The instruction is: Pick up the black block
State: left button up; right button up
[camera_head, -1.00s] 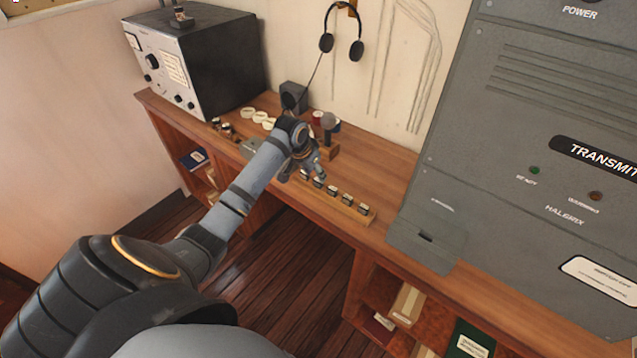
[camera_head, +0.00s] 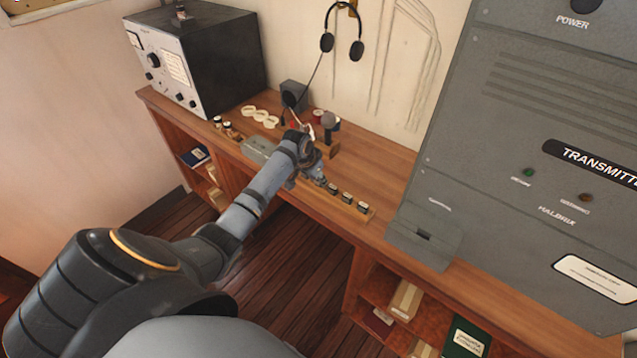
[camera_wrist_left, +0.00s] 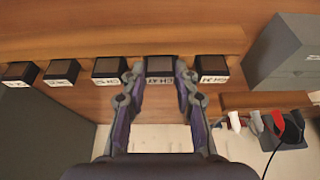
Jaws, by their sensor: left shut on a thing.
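Several small black blocks with white labels stand in a row on a wooden strip on the desk. The left wrist view shows them best. My left gripper (camera_wrist_left: 160,75) has its fingers on either side of one black block (camera_wrist_left: 160,66), second from the right there, and is shut on it. That block still sits in line with the row. Its label is partly legible. In the head view my left gripper (camera_head: 318,172) is at the row, and the arm hides the held block and its neighbour. Three other blocks (camera_head: 347,197) show to its right. My right gripper is not in view.
The grey transmitter cabinet (camera_head: 510,170) stands right; a black radio (camera_head: 200,62) stands at far left.

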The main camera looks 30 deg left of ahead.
pick_arm(q)
jog(key=shift+r+b, duration=0.35)
jog(key=shift+b, duration=0.05)
jog(key=r, duration=0.1)
jog(key=r+b, duration=0.1)
jog(key=r, duration=0.1)
jog(key=shift+s+d, duration=0.15)
jog(key=shift+s, duration=0.05)
jog(key=s+d+r+b, duration=0.4)
jog(key=s+d+r, duration=0.5)
jog(key=s, duration=0.1)
jog(key=shift+r, duration=0.2)
